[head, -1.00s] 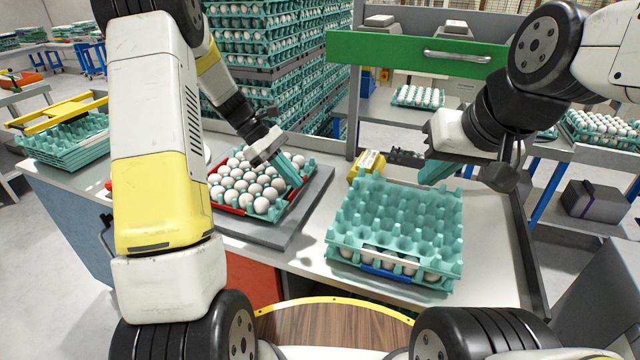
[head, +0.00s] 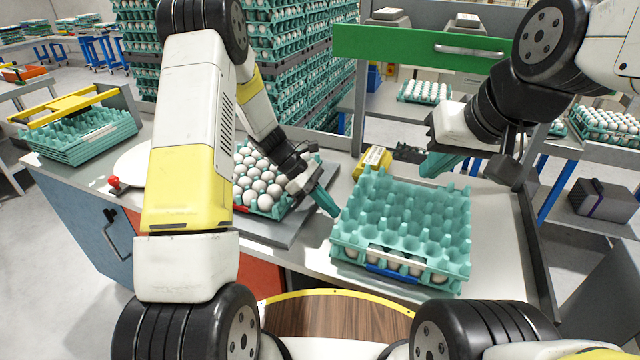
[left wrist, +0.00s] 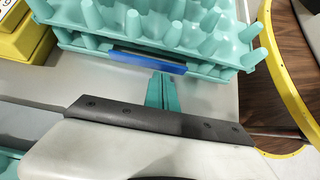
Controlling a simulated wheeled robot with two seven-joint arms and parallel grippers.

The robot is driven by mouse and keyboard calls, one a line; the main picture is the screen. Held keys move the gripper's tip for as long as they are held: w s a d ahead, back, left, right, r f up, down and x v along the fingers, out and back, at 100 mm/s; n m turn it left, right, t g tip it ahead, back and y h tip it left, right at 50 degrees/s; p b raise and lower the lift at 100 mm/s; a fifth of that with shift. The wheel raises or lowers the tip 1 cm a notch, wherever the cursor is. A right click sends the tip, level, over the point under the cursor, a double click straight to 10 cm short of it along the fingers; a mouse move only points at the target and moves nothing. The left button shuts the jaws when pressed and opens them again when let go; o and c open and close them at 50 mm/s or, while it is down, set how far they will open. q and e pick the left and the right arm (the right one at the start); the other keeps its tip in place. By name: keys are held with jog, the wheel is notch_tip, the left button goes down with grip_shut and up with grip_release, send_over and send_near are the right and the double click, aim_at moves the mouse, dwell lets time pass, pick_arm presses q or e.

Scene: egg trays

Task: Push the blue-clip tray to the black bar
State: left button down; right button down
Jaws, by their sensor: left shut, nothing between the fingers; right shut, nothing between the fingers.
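The blue-clip tray (head: 345,243) is a teal egg tray stacked over a layer of white eggs, with a blue clip (head: 392,273) on its front side. The left wrist view shows a blue clip (left wrist: 148,60) on the tray side facing my left gripper. My left gripper (head: 330,203) is shut and empty, low beside the tray's left side; whether it touches is unclear. My right gripper (head: 440,165) is shut and empty above the tray's back edge. A dark bar (head: 538,250) runs along the table's right edge, with bare table between it and the tray.
A tray of white eggs (head: 262,204) sits on a grey platform (head: 290,232) to the left. A yellow box (head: 374,160) and a small black object (head: 407,153) stand behind the tray. Empty stacked trays (head: 80,137) are at far left.

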aim_at(379, 215)
pick_arm(q)
jog(key=shift+s+d, duration=0.2)
jog(key=shift+d, duration=0.35)
jog(key=s+d, duration=0.1)
jog(key=d, duration=0.4)
jog(key=s+d, duration=0.2)
jog(key=d, duration=0.4)
jog(key=s+d, duration=0.2)
jog(key=d, duration=0.3)
jog(key=shift+s+d, duration=0.25)
jog(key=shift+d, duration=0.05)
pick_arm(e)
jog(key=shift+a, duration=0.1)
pick_arm(q)
jog(key=shift+s+d, duration=0.1)
jog(key=a, duration=0.1)
jog(key=w+a, duration=0.1)
jog(key=a, duration=0.1)
jog(key=w+a, duration=0.1)
jog(key=shift+a+r, duration=0.3)
jog(key=shift+a, duration=0.1)
jog(key=v, duration=0.9)
jog(key=shift+a+r, duration=0.1)
pick_arm(e)
jog(key=shift+w+a, duration=0.2)
jog(key=shift+a, duration=0.3)
